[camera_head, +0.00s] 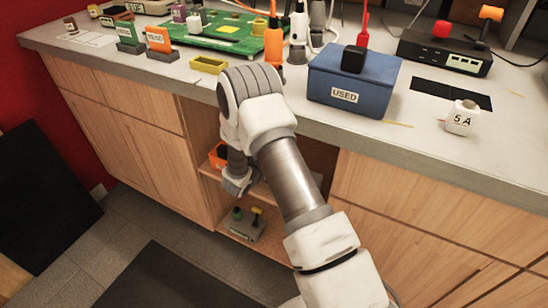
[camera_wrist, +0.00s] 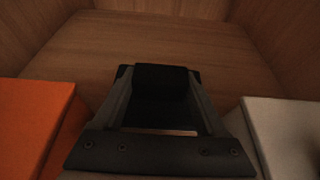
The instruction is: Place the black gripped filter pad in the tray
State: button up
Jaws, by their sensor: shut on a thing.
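My gripper (camera_head: 238,184) reaches into the open shelf below the counter in the head view, where the arm hides most of it. In the wrist view my gripper (camera_wrist: 159,100) is shut on a dark block between its fingers, which looks like the black filter pad (camera_wrist: 160,76). The dim light hides its exact outline, and the pad does not show in the head view. A small yellow open tray (camera_head: 208,65) sits on the counter, above and left of my gripper. I cannot tell whether it is the task's tray.
In the wrist view an orange box (camera_wrist: 32,122) flanks the gripper on the left and a pale box (camera_wrist: 285,135) on the right. Wooden walls surround the shelf.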

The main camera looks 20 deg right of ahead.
jog(key=o, duration=1.1)
jog(key=shift+f, duration=0.15)
jog(key=shift+c, duration=0.2)
jog(key=o, duration=0.4)
